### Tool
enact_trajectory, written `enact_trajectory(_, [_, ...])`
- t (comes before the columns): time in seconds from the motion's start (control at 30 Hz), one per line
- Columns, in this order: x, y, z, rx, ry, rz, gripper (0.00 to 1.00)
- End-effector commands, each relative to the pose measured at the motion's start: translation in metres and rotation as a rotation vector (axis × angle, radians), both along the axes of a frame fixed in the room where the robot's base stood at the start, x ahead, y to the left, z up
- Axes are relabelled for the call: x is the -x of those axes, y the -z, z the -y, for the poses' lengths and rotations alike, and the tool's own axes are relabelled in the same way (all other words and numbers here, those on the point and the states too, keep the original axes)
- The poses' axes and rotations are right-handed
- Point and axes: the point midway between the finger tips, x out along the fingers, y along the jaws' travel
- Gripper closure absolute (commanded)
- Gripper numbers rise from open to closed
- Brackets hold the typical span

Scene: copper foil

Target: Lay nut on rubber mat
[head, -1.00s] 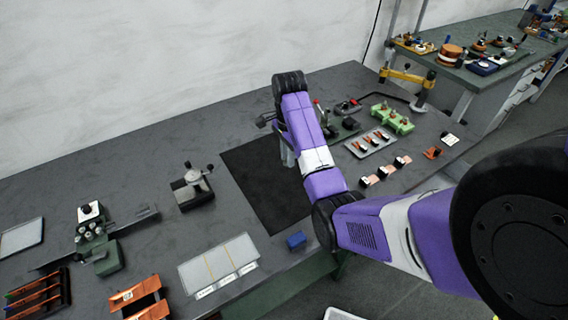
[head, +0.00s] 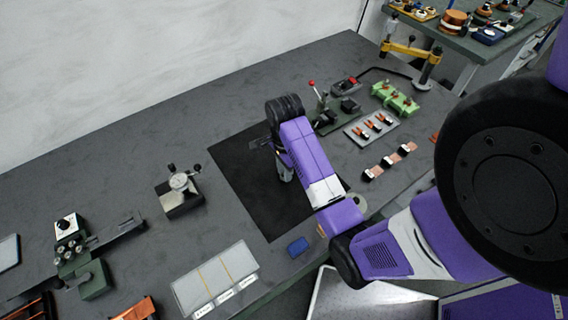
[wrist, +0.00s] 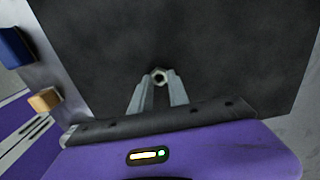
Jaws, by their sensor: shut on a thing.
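The nut (wrist: 160,76) is a small light metal ring between my fingertips in the wrist view. My gripper (wrist: 158,84) is shut on it, and both fingers reach over the black rubber mat (wrist: 200,40). In the head view the mat (head: 235,175) is a dark rectangle on the grey bench, partly covered by my arm. My gripper (head: 285,178) points down over the mat's upper right part there. The nut is hidden in the head view. I cannot tell whether the nut touches the mat.
A blue block (head: 297,247) lies just off the mat's near edge. A dial gauge stand (head: 180,190) is left of the mat. A lever press (head: 325,115), a tray (head: 371,129) and a green fixture (head: 395,98) stand at the right. A divided tray (head: 215,280) lies front left.

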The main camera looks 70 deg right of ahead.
Motion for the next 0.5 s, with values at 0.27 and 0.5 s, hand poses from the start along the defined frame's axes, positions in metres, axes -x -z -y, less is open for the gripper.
enact_trajectory(0.27, [-0.0003, 0.0016, -0.0005, 0.001, 0.000, 0.001, 1.00])
enact_trajectory(0.5, [-0.0002, 0.0038, -0.0006, 0.001, 0.000, 0.001, 0.57])
